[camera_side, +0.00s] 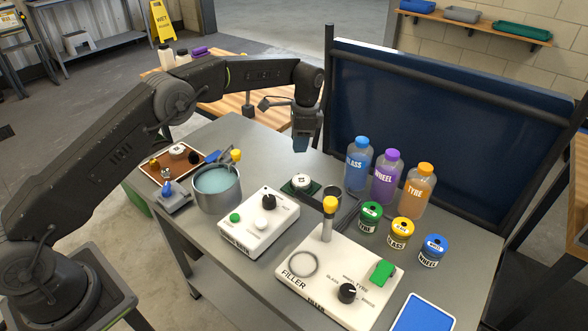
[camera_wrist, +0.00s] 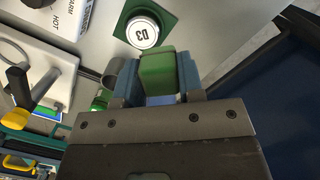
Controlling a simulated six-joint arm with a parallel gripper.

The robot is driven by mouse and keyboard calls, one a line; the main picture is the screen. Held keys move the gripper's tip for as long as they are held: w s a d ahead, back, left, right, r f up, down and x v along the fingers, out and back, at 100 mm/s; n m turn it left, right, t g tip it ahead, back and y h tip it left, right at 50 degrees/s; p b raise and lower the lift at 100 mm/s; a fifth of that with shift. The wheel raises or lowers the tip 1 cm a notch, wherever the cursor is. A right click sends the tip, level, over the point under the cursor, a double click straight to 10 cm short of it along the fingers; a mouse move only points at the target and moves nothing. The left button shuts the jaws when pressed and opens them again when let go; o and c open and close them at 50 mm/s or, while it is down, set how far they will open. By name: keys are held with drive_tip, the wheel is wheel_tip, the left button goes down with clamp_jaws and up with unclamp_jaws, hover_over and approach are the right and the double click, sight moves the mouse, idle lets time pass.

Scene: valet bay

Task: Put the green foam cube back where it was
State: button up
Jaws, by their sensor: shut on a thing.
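The green foam cube (camera_wrist: 158,72) is between the blue fingertips of my gripper (camera_wrist: 157,80) in the wrist view. My gripper is shut on it. In the side view my gripper (camera_side: 300,145) points down, above the back part of the grey table (camera_side: 222,143). The cube is not clearly visible there. A green square pad (camera_wrist: 172,12) with a white round tin (camera_wrist: 143,31) marked D3 lies just beyond the cube in the wrist view. In the side view the tin (camera_side: 301,181) sits behind the white control box.
A pot of liquid (camera_side: 217,185), a white control box (camera_side: 258,222) and a white filler (camera_side: 335,285) with a green block (camera_side: 383,271) stand on the table. Several bottles (camera_side: 385,178) and small jars (camera_side: 400,233) stand right. A dark blue panel (camera_side: 450,120) rises behind.

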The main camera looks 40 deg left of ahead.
sight(276, 174)
drive_tip(key=s+a+f+m+t, duration=0.1)
drive_tip(key=s+a+m, duration=0.1)
drive_tip(key=a+m, duration=0.55)
drive_tip(key=shift+m, duration=0.55)
drive_tip(key=f, duration=0.9)
drive_tip(key=shift+s+d+f, duration=0.1)
drive_tip(key=shift+d+f, duration=0.25)
drive_tip(key=shift+d, duration=0.05)
drive_tip(key=shift+f, duration=0.15)
drive_tip(key=o, duration=0.9)
